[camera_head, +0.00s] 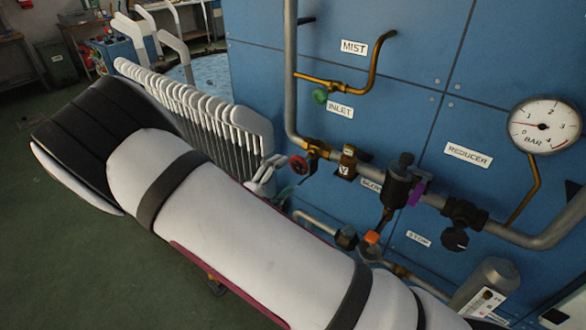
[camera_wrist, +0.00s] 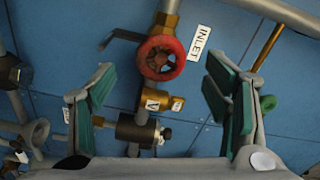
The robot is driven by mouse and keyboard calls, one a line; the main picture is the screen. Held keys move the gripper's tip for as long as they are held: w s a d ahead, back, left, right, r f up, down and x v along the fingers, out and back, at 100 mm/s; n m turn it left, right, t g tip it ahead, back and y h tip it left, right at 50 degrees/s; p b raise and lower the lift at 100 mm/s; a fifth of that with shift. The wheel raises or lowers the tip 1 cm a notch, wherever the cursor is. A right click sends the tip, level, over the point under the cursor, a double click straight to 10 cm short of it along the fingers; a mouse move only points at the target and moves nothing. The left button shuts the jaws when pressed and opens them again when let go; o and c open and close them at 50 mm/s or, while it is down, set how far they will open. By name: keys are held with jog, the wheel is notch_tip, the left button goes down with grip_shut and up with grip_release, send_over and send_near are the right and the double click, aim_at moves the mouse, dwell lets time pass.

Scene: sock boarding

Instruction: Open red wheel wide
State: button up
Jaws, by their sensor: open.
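The red wheel (camera_head: 299,165) is a small round handwheel on a brass valve, on the pipe below the INLET label. In the wrist view the red wheel (camera_wrist: 161,57) shows its spokes and lies between and beyond my two fingers. My gripper (camera_wrist: 162,92) is open and empty, with green pads on its fingers. In the head view my gripper (camera_head: 270,172) is small, just left of the wheel and partly hidden behind my white arm. No contact with the wheel shows.
A brass valve with a V tag (camera_head: 347,163), a black reducer (camera_head: 398,183) and a gauge (camera_head: 544,126) sit along the pipe. A green knob (camera_head: 320,96) is above the wheel. A rack of white boards (camera_head: 200,105) stands close to the left of my gripper.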

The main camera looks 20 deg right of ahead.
jog(key=v, duration=0.6)
dwell(0.3)
jog(key=s+d+r+m+g+y, duration=0.5)
jog(key=s+d+r+m+g, duration=0.7)
jog(key=m, duration=1.1)
jog(key=s+r+m+t+y, duration=0.3)
jog(key=s+m, duration=0.4)
jog(key=m, duration=0.4)
jog(key=s+a+r+m+t+y, duration=0.1)
jog(key=s+r+m+t+y, duration=0.2)
jog(key=m, duration=0.9)
jog(key=shift+s+a+r+y, duration=0.2)
jog(key=shift+s+r+y, duration=1.6)
jog(key=shift+s+r, duration=0.25)
